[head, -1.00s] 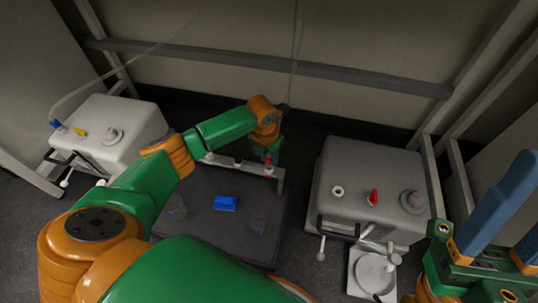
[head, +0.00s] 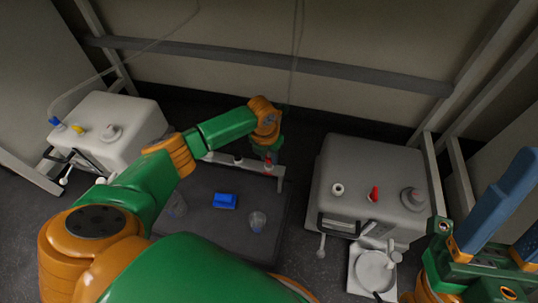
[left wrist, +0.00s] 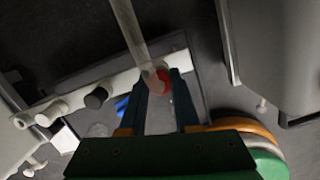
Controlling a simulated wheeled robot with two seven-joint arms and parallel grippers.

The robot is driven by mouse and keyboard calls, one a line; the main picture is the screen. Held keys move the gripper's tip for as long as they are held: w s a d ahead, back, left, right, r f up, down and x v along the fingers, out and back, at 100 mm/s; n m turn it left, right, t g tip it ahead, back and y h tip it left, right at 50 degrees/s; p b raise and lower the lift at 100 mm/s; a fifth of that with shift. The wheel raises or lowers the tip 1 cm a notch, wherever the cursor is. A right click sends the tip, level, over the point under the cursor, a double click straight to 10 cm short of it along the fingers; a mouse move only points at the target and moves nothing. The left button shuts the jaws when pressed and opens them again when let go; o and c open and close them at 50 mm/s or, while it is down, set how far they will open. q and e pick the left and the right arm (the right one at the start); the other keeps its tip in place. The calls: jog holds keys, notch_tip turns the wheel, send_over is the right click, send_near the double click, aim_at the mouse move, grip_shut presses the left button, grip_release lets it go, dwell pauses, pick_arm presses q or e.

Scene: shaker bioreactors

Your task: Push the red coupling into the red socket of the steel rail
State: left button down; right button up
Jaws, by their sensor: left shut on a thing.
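My left gripper (left wrist: 159,85) is shut on the red coupling (left wrist: 164,82), which shows between its two dark fingertips in the left wrist view. A pale tube runs up from the coupling. In the head view my left gripper (head: 269,153) is at the right end of the steel rail (head: 225,160), with a bit of red showing below it. The coupling is over or at the rail; I cannot tell if it is seated. The red socket is not clearly told apart from the coupling. My right gripper (head: 512,222) is at the right edge, its blue fingers apart.
A blue block (head: 225,201) and a clear cup (head: 257,221) are on the dark mat (head: 205,240). A white bioreactor (head: 130,125) stands left, a grey one (head: 370,165) right. The rail also carries a white socket (left wrist: 55,110) and a black socket (left wrist: 97,97).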

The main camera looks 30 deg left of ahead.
pick_arm(q)
jog(key=shift+f+b, duration=0.3)
jog(key=shift+f, duration=0.3)
dwell(0.7)
jog(key=c, duration=0.5)
grip_release()
jog(key=shift+c, duration=0.2)
